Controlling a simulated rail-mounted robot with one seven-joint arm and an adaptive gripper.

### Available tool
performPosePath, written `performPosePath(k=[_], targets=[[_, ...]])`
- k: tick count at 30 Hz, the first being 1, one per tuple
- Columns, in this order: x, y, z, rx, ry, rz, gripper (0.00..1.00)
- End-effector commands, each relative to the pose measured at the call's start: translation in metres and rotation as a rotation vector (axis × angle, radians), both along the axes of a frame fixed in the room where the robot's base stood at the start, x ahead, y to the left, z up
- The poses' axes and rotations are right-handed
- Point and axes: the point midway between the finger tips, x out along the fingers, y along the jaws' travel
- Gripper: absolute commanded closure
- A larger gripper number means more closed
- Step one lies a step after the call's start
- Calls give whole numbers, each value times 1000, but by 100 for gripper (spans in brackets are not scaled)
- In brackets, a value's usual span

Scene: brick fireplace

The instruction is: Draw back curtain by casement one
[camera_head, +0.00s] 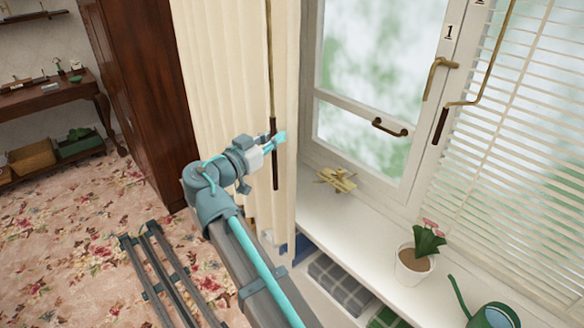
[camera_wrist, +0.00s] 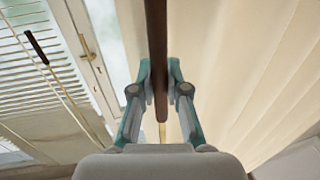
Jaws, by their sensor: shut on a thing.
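A cream pleated curtain (camera_head: 220,70) hangs at the left of casement one (camera_head: 380,80), which bears a "1" label. The curtain also fills the right of the wrist view (camera_wrist: 240,70). A dark brown draw rod (camera_head: 275,170) hangs upright along the curtain. In the wrist view the rod (camera_wrist: 157,50) runs between the fingers. My gripper (camera_wrist: 160,85) is shut on the rod. In the head view my gripper (camera_head: 272,143) is at the rod, in front of the curtain's right part. The casement's glass is largely uncovered.
On the sill stand a wooden toy plane (camera_head: 337,180), a potted flower (camera_head: 416,262) and a watering can (camera_head: 490,314). Blinds (camera_head: 510,140) with a hanging wand (camera_head: 440,125) cover the right window. A dark wardrobe (camera_head: 135,80) stands left of the curtain.

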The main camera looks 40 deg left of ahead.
Motion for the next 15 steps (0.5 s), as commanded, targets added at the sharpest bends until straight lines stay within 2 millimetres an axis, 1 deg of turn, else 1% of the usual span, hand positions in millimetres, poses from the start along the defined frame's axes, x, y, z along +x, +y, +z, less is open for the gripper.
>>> performPosePath(k=[1, 8, 15], targets=[[6, 25, -8, 2, -4, 3, 100], [19, 93, -6, 1, -4, 3, 100], [35, 168, -5, 0, -4, 2, 100]])
